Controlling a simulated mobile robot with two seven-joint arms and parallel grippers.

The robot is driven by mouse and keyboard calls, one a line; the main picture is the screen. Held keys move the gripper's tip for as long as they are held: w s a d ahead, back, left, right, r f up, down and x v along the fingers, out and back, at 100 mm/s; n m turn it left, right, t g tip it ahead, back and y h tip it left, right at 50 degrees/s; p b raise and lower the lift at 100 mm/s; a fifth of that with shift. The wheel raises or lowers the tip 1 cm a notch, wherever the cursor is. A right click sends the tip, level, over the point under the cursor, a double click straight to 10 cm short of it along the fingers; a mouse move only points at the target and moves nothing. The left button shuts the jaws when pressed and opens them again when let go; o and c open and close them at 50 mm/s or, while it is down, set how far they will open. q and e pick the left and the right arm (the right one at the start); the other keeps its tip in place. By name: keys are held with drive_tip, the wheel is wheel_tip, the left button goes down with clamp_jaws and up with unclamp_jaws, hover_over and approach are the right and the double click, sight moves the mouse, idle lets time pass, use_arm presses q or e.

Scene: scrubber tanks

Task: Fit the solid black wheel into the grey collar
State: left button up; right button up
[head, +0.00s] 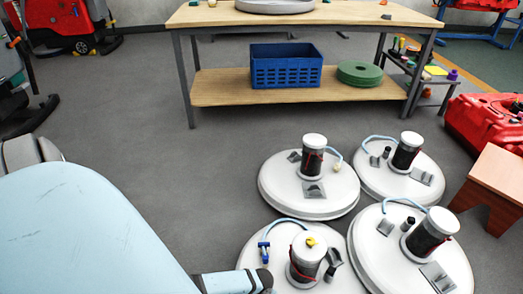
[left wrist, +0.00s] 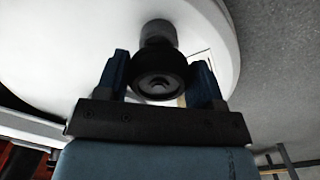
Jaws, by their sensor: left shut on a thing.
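The solid black wheel (left wrist: 160,74) sits between the two blue fingers of my left gripper (left wrist: 160,62) in the left wrist view, and the gripper is shut on it. A grey cylinder (left wrist: 158,32), which may be the grey collar, shows just beyond the wheel against a white tank lid (left wrist: 60,50). Whether the wheel touches it I cannot tell. In the head view my left forearm reaches to the near left tank (head: 247,246); the wheel cannot be made out there. My right gripper is not in view.
Several round white tanks stand close together, including a middle one (head: 290,200) and a right one (head: 375,270). Behind is a wooden table (head: 205,15) with a blue crate (head: 285,68) on its lower shelf. A wooden stool (head: 495,180) stands right. Floor left of the tanks is clear.

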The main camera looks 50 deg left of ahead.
use_arm(q)
drive_tip(key=shift+d+f, duration=0.1)
drive_tip(key=shift+f, duration=0.2)
